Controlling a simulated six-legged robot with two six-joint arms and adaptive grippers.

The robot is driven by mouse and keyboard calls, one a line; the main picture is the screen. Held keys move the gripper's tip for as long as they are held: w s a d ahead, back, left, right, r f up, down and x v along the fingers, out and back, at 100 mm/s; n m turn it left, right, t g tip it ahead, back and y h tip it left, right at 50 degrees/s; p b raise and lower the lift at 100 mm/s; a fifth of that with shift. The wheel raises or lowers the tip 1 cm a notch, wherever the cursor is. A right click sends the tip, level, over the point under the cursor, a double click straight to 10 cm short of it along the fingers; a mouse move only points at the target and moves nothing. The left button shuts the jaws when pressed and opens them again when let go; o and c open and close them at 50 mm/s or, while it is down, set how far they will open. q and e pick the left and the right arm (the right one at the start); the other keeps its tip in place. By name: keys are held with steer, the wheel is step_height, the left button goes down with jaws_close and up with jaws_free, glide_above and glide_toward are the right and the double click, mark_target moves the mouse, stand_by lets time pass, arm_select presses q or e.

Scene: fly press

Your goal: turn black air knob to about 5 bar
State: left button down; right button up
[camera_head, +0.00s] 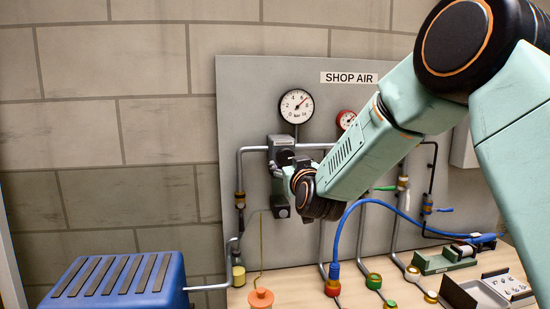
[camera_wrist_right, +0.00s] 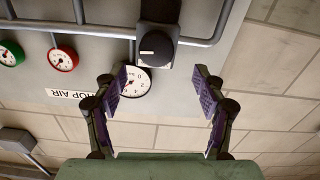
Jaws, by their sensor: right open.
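The black air knob (camera_wrist_right: 155,47) sits on a dark regulator body on the grey panel, with a pale mark on its face. In the head view the regulator (camera_head: 281,142) is partly hidden by my right gripper. A white round gauge (camera_head: 296,106) is mounted above it, its needle pointing to the upper right; the exact reading is too small to tell. The gauge (camera_wrist_right: 138,81) is partly behind a finger in the wrist view. My right gripper (camera_wrist_right: 160,84) is open and empty, its fingers spread to either side, facing the knob without visible contact. My left gripper is not in view.
Grey pipes (camera_wrist_right: 95,32) run across the panel beside the knob. A smaller red gauge (camera_head: 346,119) is at the right. A blue hose (camera_head: 362,205) loops below my right arm. A blue slatted box (camera_head: 120,278) stands at lower left, and an orange item (camera_head: 261,298) is on the bench.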

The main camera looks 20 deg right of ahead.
mark_target(287, 157)
steer(key=x, duration=0.2)
steer(key=p+x, duration=0.1)
steer(key=x, duration=0.2)
steer(key=shift+w+d, duration=0.25)
steer(key=shift+d, duration=0.2)
steer(key=shift+w+p, duration=0.35)
steer(key=shift+w, duration=0.15)
steer(key=shift+s+r, duration=0.25)
steer(key=shift+r, duration=0.05)
steer(key=shift+w+f, duration=0.15)
steer(key=shift+w, duration=0.05)
steer(key=shift+c, duration=0.4)
steer(key=shift+w+f, duration=0.15)
steer(key=shift+w, duration=0.15)
steer(key=c, duration=0.3)
steer(key=shift+s, duration=0.15)
steer(key=c, duration=0.3)
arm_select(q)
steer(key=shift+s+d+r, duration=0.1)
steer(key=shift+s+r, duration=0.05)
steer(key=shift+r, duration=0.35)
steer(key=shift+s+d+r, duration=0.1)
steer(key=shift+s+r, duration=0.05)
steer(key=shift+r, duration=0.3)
arm_select(e)
steer(key=c, duration=0.5)
